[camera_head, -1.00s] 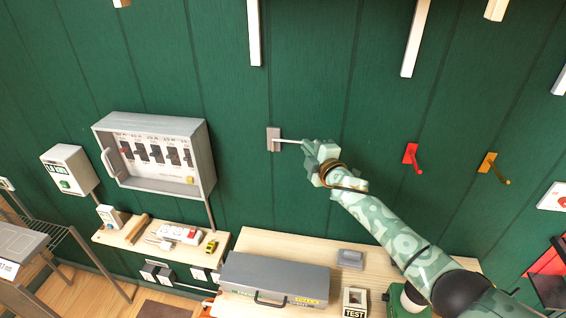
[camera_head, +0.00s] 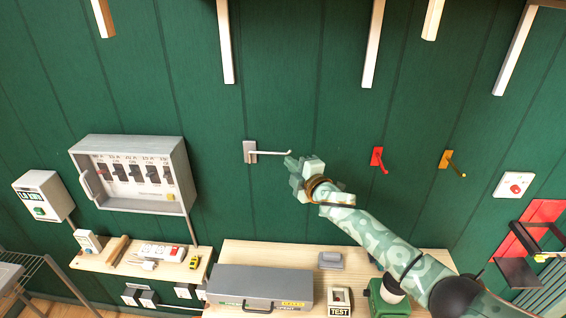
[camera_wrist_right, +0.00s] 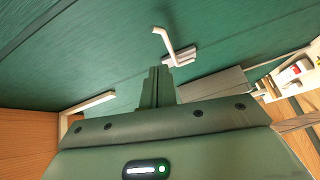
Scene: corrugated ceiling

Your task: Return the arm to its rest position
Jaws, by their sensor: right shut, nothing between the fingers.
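My right arm (camera_head: 375,232) reaches up from the lower right in the head view. My right gripper (camera_head: 292,168) is shut and empty in front of the green wall. Its tips are close to the free end of a grey wall hook (camera_head: 268,152), and nothing hangs on that hook. In the right wrist view the shut fingers (camera_wrist_right: 158,82) point at the wall, with the grey hook (camera_wrist_right: 176,48) just beyond them. I cannot tell from these views whether the fingers touch the hook. My left gripper is not in view.
A breaker panel (camera_head: 180,150) hangs left. Below are a grey toolbox (camera_head: 262,285), a tester (camera_head: 340,302) and a shelf (camera_head: 85,262). Wooden brackets (camera_head: 375,45) hang above.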

